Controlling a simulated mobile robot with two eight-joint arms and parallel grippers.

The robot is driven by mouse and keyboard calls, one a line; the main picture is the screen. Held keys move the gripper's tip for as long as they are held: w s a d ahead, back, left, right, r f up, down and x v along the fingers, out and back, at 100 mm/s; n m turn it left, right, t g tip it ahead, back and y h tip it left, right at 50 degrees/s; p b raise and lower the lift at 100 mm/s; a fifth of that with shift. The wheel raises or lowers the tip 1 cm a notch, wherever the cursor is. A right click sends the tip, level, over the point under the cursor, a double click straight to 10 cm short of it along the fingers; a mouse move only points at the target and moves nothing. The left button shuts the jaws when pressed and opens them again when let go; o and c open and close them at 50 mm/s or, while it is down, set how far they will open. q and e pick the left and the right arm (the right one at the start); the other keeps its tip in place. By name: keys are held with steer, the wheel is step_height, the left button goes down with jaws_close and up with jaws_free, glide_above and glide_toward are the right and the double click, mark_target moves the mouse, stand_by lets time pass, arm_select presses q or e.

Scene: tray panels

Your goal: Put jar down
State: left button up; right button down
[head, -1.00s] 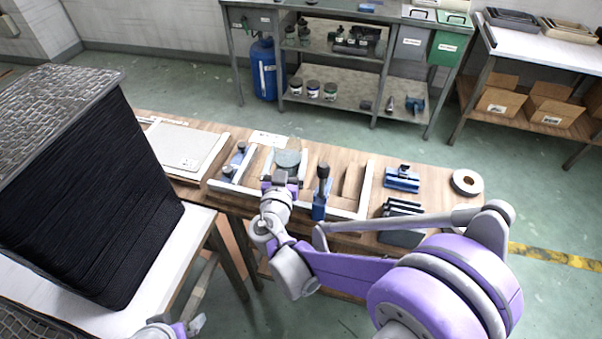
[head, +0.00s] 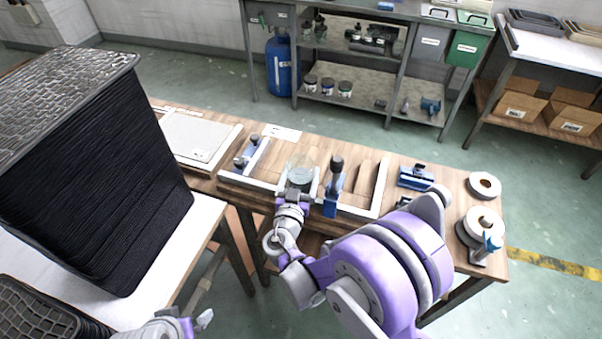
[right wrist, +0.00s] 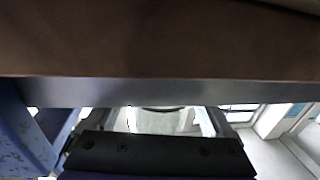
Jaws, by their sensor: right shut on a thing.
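A pale, see-through jar (head: 301,168) stands at the wooden bench, inside a white-framed fixture (head: 357,213). My right gripper (head: 300,181) is shut on the jar, with its fingers on the near sides. Whether the jar's base touches the surface under it cannot be told. In the right wrist view, the jar (right wrist: 165,121) shows as a pale shape beyond a dark bar of the gripper, partly hidden. My left gripper (head: 203,320) is at the bottom edge of the head view, away from the jar; its jaws are unclear.
A blue clamp (head: 333,193) stands just right of the jar, and another blue clamp (head: 246,157) is at its left. A white panel (head: 198,137) lies farther left. A tall black stack (head: 95,190) fills the left side. Tape rolls (head: 484,185) lie at the right end.

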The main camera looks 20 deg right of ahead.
steer(key=shift+c, duration=0.8)
jaws_free()
steer(key=shift+f, duration=0.15)
steer(key=shift+o, duration=0.8)
